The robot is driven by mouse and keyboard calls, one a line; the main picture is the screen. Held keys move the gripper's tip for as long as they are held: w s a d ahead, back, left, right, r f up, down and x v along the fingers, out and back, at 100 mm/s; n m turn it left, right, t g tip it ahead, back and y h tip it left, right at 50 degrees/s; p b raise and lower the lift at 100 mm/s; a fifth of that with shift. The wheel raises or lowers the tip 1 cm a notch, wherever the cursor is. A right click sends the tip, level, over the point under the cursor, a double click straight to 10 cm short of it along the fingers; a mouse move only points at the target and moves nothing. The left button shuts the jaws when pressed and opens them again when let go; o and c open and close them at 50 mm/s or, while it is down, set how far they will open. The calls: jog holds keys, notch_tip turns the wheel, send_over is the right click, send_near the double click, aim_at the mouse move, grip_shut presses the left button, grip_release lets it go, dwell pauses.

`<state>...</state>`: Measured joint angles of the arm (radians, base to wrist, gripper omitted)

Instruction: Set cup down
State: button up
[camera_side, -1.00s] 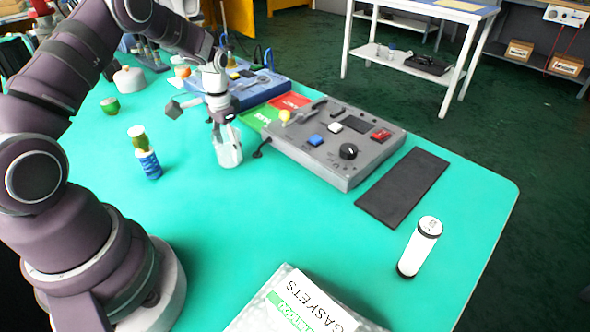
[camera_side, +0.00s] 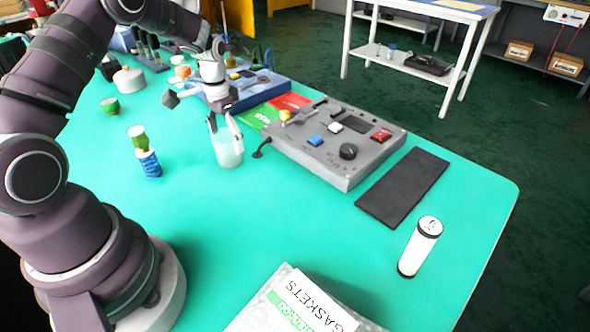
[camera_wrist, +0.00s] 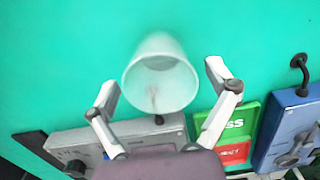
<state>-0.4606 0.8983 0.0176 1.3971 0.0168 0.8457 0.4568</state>
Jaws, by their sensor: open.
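A pale translucent cup (camera_side: 228,154) stands upright on the green table, just left of the grey control panel. My gripper (camera_side: 223,122) is above it, with its fingers spread at the cup's rim. In the wrist view the cup (camera_wrist: 161,78) shows its open mouth toward the camera and looks empty. The two fingers of my gripper (camera_wrist: 160,84) are on either side of the cup, with green table visible between each finger and the wall. The gripper is open and holds nothing.
The grey control panel (camera_side: 333,163) and a black mat (camera_side: 403,188) are to the right. A blue ribbed cylinder with a green piece on it (camera_side: 149,164) stands to the left. A white cylinder (camera_side: 420,246) stands at front right. The table between is clear.

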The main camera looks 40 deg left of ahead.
notch_tip(320, 180, up, 9)
jog(key=s+d+r+t, duration=0.3)
jog(key=s+d+r, duration=0.2)
jog(key=d+r, duration=0.4)
jog(key=shift+d+y, duration=0.2)
jog(key=shift+y, duration=0.1)
jog(key=shift+o, duration=0.3)
jog(key=s+d+t, duration=0.2)
jog(key=s+d, duration=0.3)
jog(key=s, duration=0.1)
jog(key=shift+s+f+t, duration=0.25)
jog(key=shift+s+t, duration=0.05)
jog(key=shift+s, duration=0.05)
jog(key=shift+o, duration=0.4)
jog(key=shift+s+f, duration=0.15)
